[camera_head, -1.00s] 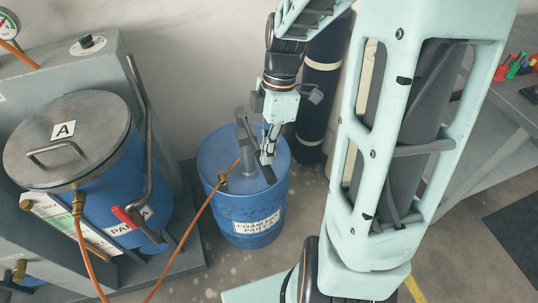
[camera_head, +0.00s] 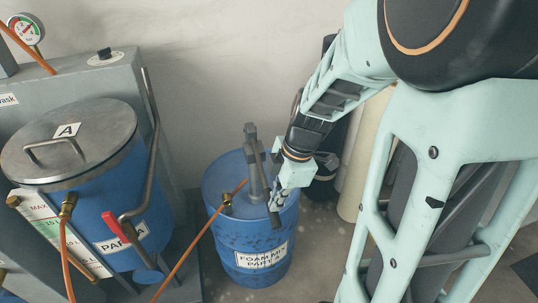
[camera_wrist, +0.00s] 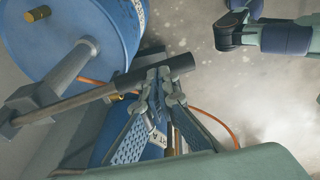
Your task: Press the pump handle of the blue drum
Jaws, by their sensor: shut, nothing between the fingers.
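The blue drum (camera_head: 224,233) stands on the floor in the middle of the head view, its label facing me. A grey pump (camera_head: 253,163) rises from its lid. The pump handle (camera_head: 274,219) slants down toward the drum's front. In the wrist view the handle's dark grip (camera_wrist: 132,80) crosses just beyond my fingertips. My gripper (camera_wrist: 160,75) is shut and empty, its fingertips overlapping the grip in that view. I cannot tell whether they touch it. In the head view my gripper (camera_head: 279,197) is over the drum's right side, beside the handle, with the fingertips partly hidden.
A blue tank (camera_head: 95,205) with a metal lid and a red-gripped lever (camera_head: 112,219) stands left in a grey frame. An orange hose (camera_head: 185,255) runs from the drum's brass fitting. Dark and pale cylinders stand behind my arm. Bare floor lies right of the drum.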

